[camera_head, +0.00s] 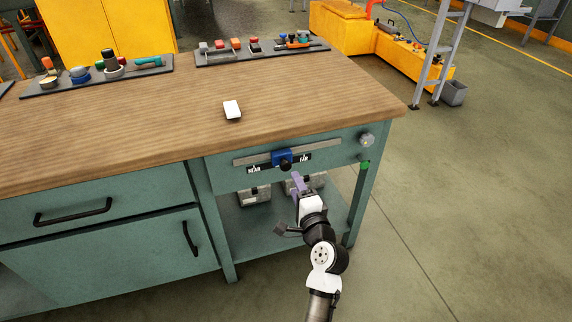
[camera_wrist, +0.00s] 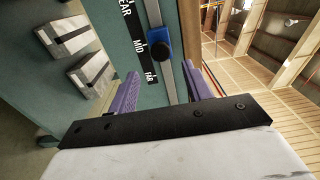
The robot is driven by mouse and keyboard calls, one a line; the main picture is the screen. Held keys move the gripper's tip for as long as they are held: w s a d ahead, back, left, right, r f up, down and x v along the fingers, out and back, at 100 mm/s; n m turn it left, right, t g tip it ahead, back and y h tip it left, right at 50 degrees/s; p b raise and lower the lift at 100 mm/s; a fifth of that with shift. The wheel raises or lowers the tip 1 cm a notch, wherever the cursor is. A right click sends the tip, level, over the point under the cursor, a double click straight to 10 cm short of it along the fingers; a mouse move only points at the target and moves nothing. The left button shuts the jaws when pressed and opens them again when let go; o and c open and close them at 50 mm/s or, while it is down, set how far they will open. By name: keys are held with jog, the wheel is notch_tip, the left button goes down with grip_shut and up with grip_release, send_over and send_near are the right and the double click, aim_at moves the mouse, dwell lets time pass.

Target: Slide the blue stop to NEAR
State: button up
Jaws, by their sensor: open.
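The blue stop (camera_head: 282,158) sits on a grey rail (camera_head: 325,147) along the front of the workbench, about midway between the NEAR label (camera_head: 254,170) and the FAR label (camera_head: 305,157). A dark round knob is on its front. In the wrist view the stop (camera_wrist: 159,44) is beside the MID label (camera_wrist: 139,49), with FAR below. My gripper (camera_head: 297,181) is open, its purple fingers just below and slightly right of the stop. The wrist view shows the open fingers (camera_wrist: 162,82) on either side of the rail's lower part, apart from the stop and toward FAR.
A round grey knob (camera_head: 367,140) and a green piece (camera_head: 365,165) are at the bench's right corner. Grey blocks (camera_head: 254,195) lie on the shelf below. A white object (camera_head: 232,109) and trays of parts (camera_head: 110,77) are on the benchtop.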

aim_at(287, 168)
jog(key=p+x, duration=0.1)
jog(key=x, duration=0.8)
